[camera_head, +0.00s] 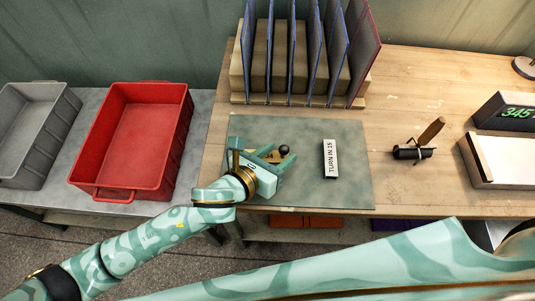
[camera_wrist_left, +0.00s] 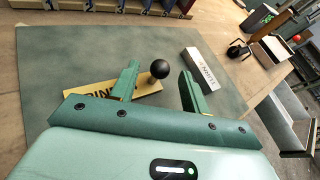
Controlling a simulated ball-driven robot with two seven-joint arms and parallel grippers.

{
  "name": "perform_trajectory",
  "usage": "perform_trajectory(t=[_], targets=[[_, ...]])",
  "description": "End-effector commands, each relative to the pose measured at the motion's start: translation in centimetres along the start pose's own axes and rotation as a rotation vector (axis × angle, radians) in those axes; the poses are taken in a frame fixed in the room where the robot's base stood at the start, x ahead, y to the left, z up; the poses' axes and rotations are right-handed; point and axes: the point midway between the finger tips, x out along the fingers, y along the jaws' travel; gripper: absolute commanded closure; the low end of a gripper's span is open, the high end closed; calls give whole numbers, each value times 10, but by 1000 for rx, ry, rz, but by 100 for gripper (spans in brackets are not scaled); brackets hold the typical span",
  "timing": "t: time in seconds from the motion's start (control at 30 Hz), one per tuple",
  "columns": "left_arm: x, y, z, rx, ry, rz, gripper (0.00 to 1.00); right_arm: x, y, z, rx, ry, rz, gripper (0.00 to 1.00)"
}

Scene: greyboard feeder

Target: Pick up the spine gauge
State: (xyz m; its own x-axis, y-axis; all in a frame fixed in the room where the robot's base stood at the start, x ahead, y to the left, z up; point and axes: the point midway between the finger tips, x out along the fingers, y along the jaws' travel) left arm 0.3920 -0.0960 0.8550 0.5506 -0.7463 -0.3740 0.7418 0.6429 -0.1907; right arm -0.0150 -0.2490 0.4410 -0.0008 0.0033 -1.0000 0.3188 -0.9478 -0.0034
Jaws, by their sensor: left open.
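The spine gauge is a flat tan piece with dark lettering, partly readable, in the left wrist view (camera_wrist_left: 97,105). It lies on the grey-green mat (camera_head: 330,190), partly hidden behind my left finger. A black ball knob (camera_wrist_left: 159,69) shows by its right end; the knob also shows in the head view (camera_head: 284,149). My left gripper (camera_head: 279,158) is open, low over the left part of the mat. In the wrist view the knob appears between its fingertips (camera_wrist_left: 161,74), with gaps on both sides. Whether the fingers touch the gauge cannot be told. My right gripper is out of view.
A rack of upright boards (camera_head: 310,50) stands behind the mat. A red bin (camera_head: 125,150) and grey bin (camera_head: 25,130) stand at left.

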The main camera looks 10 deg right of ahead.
Motion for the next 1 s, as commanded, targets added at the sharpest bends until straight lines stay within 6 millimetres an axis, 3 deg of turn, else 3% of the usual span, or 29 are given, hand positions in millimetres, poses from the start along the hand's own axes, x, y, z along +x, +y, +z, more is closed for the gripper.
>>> perform_trajectory(t=[0.17, 0.43, 0.6, 1.0], targets=[[27, 0, -2, -3, 2, -2, 54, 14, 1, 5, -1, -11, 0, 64], [29, 0, 0, 0, 1, -1, 54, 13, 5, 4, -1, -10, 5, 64], [29, 0, 0, 0, 1, -1, 100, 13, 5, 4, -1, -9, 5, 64], [27, -1, 5, 2, -1, -1, 100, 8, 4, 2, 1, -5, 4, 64]])
